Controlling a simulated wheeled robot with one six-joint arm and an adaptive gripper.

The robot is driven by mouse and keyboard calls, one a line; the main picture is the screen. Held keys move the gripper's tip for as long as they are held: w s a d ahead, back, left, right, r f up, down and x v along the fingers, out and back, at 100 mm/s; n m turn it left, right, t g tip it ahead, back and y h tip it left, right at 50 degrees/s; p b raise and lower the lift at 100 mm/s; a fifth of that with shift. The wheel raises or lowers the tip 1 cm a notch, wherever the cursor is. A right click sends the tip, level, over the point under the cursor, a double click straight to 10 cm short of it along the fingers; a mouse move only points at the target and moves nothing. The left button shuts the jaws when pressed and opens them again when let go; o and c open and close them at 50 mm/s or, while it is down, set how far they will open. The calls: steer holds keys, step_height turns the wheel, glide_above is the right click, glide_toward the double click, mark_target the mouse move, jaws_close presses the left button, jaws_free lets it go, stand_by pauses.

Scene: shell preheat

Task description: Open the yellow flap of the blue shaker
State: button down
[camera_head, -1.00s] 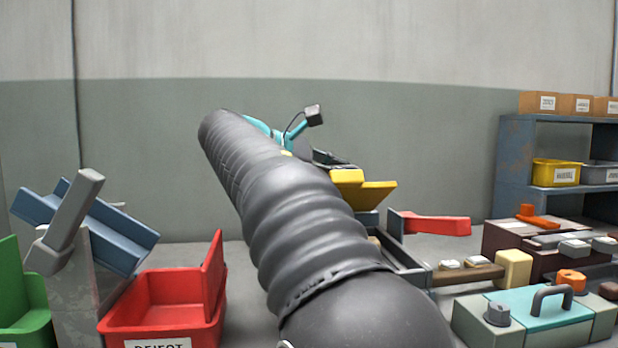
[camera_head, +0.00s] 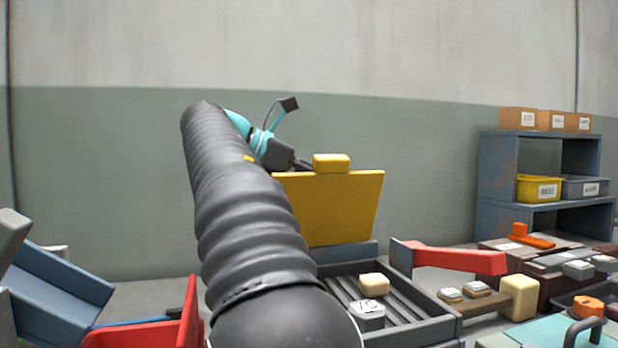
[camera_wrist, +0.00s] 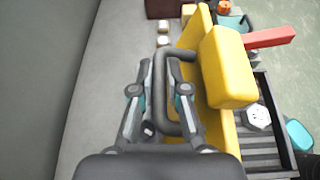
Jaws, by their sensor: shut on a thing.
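The yellow flap (camera_head: 335,208) stands nearly upright at the back of a dark slatted tray, above a blue-grey edge (camera_head: 352,252) that looks like part of the shaker. A yellow block (camera_head: 332,162) sits at its top edge. In the wrist view the flap shows nearly edge-on (camera_wrist: 222,132), with the block (camera_wrist: 228,68) large beside it. My gripper (camera_wrist: 163,88) is shut on the flap's dark loop handle (camera_wrist: 191,100), its fingers on either side of the bar. In the head view my gripper (camera_head: 292,162) is at the flap's upper left, and my arm hides the shaker's left part.
The slatted tray (camera_head: 437,333) holds a beige block (camera_head: 373,284) and a grey-white one (camera_head: 367,315). A red lever (camera_head: 455,259) juts at its right. A red bin (camera_head: 160,333) and a blue chute (camera_head: 45,290) stand left. A shelf (camera_head: 497,165) stands far right.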

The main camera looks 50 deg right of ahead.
steer(key=shift+w+f, duration=0.1)
steer(key=shift+w, duration=0.05)
steer(key=c, duration=1.4)
jaws_free()
steer(key=shift+c, duration=0.2)
